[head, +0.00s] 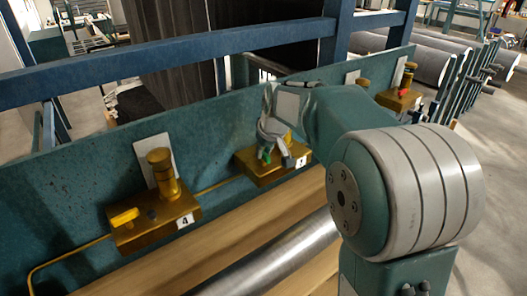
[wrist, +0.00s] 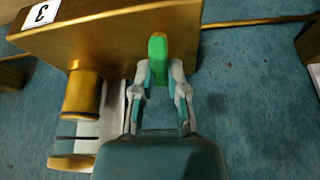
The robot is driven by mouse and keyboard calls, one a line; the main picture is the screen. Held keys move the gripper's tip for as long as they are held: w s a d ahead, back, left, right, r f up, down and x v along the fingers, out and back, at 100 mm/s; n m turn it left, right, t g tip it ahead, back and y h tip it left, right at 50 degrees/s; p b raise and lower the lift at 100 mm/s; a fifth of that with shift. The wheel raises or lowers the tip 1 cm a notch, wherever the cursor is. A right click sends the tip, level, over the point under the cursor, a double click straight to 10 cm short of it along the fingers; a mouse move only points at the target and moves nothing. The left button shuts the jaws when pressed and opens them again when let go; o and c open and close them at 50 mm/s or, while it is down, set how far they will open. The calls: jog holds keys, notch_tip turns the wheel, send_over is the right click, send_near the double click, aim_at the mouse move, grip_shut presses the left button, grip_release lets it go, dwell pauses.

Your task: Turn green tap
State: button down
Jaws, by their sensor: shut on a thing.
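The green tap (wrist: 158,48) is a small green handle on a brass block (wrist: 110,32) marked 3. It shows in the wrist view between my fingertips. In the head view a bit of green (head: 266,156) shows below my gripper (head: 274,135), which hides most of that block's top. In the wrist view my gripper (wrist: 159,72) has its two fingers on either side of the green handle, shut on it. A brass knob (wrist: 83,95) stands on the same block beside the gripper.
A brass block (head: 155,222) marked 4 has a yellow handle (head: 124,216) and a brass knob (head: 160,165). Another block with a red handle (head: 406,81) is at the far right. A metal roller (head: 275,265) and wooden boards (head: 150,270) lie in front. A teal panel (head: 85,190) stands behind.

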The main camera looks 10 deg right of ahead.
jog(key=m, duration=0.2)
jog(key=m+h, duration=0.1)
jog(key=m, duration=0.1)
jog(key=shift+a+f+h, duration=0.1)
jog(key=shift+f+h, duration=0.05)
jog(key=shift+h, duration=0.15)
jog(key=m, duration=0.2)
jog(key=m+h, duration=0.1)
jog(key=m, duration=0.1)
jog(key=shift+m+h, duration=0.3)
jog(key=m+g+h, duration=0.1)
jog(key=m, duration=0.4)
jog(key=m+g+h, duration=0.1)
jog(key=m, duration=0.1)
jog(key=shift+a+m+g, duration=0.1)
jog(key=shift+m+g, duration=0.2)
jog(key=c, duration=0.7)
grip_release()
jog(key=shift+o, duration=0.2)
jog(key=shift+a, duration=0.15)
